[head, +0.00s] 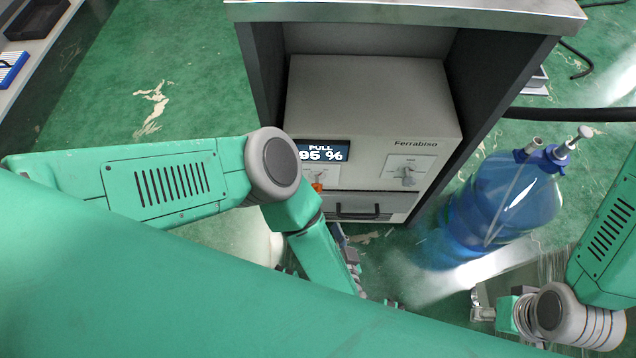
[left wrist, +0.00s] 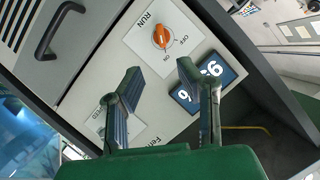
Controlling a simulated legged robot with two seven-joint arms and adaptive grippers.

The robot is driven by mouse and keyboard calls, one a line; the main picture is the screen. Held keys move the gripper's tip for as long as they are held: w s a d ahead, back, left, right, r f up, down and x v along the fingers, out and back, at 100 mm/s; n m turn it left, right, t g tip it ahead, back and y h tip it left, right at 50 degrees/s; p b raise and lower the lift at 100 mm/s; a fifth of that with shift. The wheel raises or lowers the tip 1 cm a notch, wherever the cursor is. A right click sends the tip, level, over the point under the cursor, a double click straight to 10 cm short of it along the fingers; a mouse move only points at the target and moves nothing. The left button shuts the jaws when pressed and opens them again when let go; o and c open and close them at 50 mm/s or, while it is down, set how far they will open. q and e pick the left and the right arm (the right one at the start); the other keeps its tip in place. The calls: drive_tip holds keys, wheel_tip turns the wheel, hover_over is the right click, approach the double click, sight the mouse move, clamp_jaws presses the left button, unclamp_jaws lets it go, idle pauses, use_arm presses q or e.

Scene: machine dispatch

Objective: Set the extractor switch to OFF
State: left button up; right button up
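The extractor is a light grey box (head: 370,95) marked "Ferrabiso" under a bench. Its orange switch knob (left wrist: 161,37) sits on a white plate labelled RUN, with OFF and ON marks. The knob's long axis appears to run toward ON. A bit of the orange knob (head: 318,187) shows in the head view beside my left arm. My left gripper (left wrist: 160,82) is open and empty, its fingers pointing toward the panel below the knob in the picture, apart from it. My right gripper (head: 481,303) is at the lower right, away from the extractor; its fingers are unclear.
A second, grey knob (head: 407,175) is on the panel's right. A drawer handle (head: 357,212) sticks out below. The bench's dark side walls enclose the box. A blue bottle (head: 505,200) stands on the floor to the right.

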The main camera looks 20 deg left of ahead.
sight(318, 193)
use_arm(q)
drive_tip(key=b+x, duration=0.3)
drive_tip(key=x, duration=0.1)
drive_tip(key=b+x, duration=0.2)
drive_tip(key=x, duration=0.2)
drive_tip(key=shift+s+a+f+b, duration=0.1)
drive_tip(key=shift+a+f+b, duration=0.2)
drive_tip(key=shift+b, duration=0.1)
drive_tip(key=b+x, duration=0.1)
drive_tip(key=x, duration=0.2)
drive_tip(key=shift+w+r, duration=0.1)
drive_tip(key=shift+w, duration=0.35)
drive_tip(key=shift+w+a, duration=0.2)
drive_tip(key=shift+w, duration=0.35)
drive_tip(key=shift+a, duration=0.1)
clamp_jaws()
